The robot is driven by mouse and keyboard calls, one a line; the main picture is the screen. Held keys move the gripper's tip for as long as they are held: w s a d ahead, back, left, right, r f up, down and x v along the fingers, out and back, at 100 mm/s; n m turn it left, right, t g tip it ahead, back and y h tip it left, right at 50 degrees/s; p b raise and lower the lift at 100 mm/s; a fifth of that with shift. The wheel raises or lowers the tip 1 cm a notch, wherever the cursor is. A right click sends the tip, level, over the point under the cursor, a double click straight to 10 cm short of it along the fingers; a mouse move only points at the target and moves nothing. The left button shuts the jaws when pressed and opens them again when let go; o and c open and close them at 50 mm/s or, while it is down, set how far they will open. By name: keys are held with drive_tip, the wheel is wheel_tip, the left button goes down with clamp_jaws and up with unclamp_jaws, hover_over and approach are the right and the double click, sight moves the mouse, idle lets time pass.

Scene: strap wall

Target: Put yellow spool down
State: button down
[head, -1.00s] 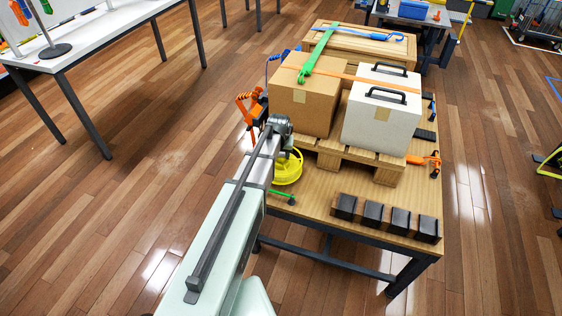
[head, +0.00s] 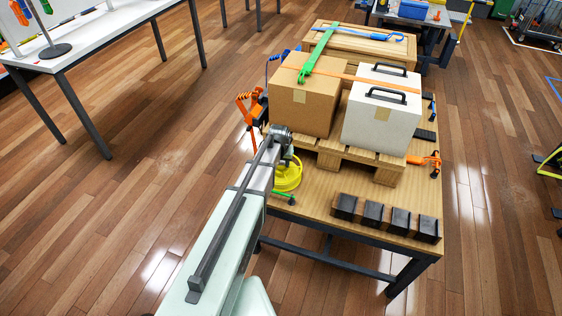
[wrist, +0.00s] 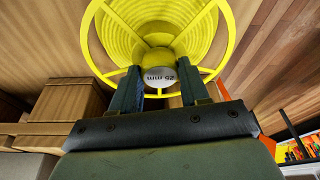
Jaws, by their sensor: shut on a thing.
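The yellow spool (head: 288,174) is at the left edge of the wooden table (head: 318,199), partly hidden behind my arm in the head view. In the wrist view the spool (wrist: 160,30) fills the top, its flange rim and spokes facing the camera, with a grey hub marked "25 mm". My gripper (wrist: 160,80) is shut on the spool's hub, one dark finger on each side. In the head view my gripper's fingers are hidden. The spool appears low, at the tabletop; whether it touches the table I cannot tell.
A pallet (head: 350,155) with a brown carton (head: 303,96) and a white case (head: 380,115) stands just behind. Several black blocks (head: 372,212) line the front edge. A green-handled item (head: 285,196) lies close by the spool. Orange ratchet gear (head: 247,108) is beyond the left edge.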

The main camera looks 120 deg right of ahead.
drive_tip(key=c, duration=0.5)
unclamp_jaws()
drive_tip(key=shift+c, duration=0.2)
drive_tip(key=v, duration=1.2)
drive_tip(key=shift+r, duration=0.1)
